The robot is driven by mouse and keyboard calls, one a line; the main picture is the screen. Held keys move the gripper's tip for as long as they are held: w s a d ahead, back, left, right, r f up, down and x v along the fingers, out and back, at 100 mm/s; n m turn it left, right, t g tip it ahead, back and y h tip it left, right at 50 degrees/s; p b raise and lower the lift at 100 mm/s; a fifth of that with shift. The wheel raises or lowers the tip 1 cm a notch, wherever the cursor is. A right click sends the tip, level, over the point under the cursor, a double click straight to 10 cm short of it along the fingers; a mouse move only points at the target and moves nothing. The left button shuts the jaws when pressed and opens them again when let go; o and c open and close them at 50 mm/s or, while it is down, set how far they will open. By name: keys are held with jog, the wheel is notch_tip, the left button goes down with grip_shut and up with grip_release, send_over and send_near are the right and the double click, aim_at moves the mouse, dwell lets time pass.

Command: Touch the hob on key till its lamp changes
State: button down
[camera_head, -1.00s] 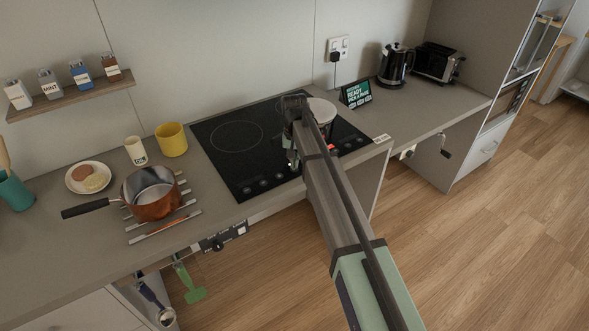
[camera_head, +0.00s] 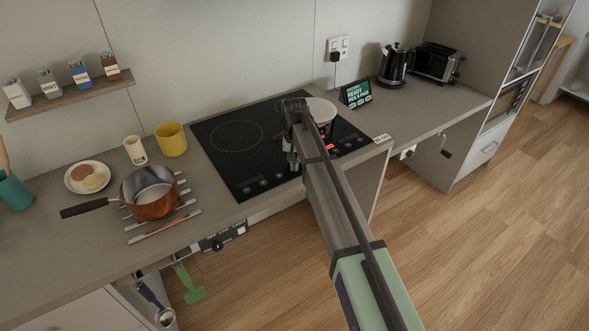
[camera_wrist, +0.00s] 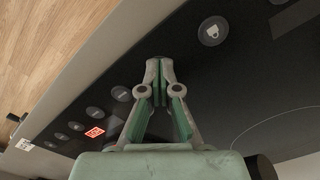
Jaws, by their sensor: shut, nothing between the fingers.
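The black glass hob (camera_head: 235,160) is set in the counter, with round grey keys along its front edge. In the wrist view several keys (camera_wrist: 122,93) run down to the left, beside a lit red display (camera_wrist: 95,132). One key with a white icon (camera_wrist: 212,30) lies to the upper right. I cannot read which key is the on key. My gripper (camera_wrist: 160,78) is shut and empty, its tips over the key strip between these keys. They may hide a key, and I cannot tell whether they touch the glass. In the head view my gripper (camera_head: 290,160) is at the hob's front edge.
A light round pan (camera_head: 321,107) stands on the hob behind my arm. A copper pot (camera_head: 152,198) rests on a rack to the left, near a yellow mug (camera_head: 171,139). A small screen (camera_head: 357,92), kettle (camera_head: 394,66) and toaster (camera_head: 437,62) stand at the right.

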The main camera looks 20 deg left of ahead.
jog(key=shift+r+p, duration=1.3)
jog(key=shift+r, duration=1.25)
jog(key=shift+d+f, duration=0.1)
